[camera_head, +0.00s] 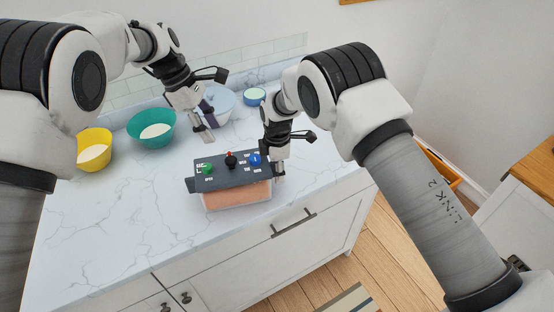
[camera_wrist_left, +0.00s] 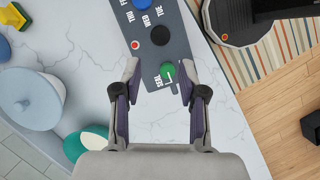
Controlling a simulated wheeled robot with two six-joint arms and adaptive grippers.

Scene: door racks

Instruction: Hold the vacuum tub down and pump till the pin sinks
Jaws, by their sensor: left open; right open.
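The vacuum tub (camera_head: 238,197) sits near the counter's front edge with pinkish contents under a dark grey lid (camera_head: 222,181). On the lid are a green seal knob (camera_head: 208,168), a black pump knob (camera_head: 231,161), a small red pin (camera_head: 229,153) and a blue dial (camera_head: 255,159). The pin looks raised. My left gripper (camera_head: 208,135) is open and empty, above and behind the lid's left part. In the left wrist view the green knob (camera_wrist_left: 167,71) shows between its fingers, farther below. My right gripper (camera_head: 279,174) is open at the tub's right end; contact is unclear.
The counter's front left is clear. Drawers with handles lie below the edge.

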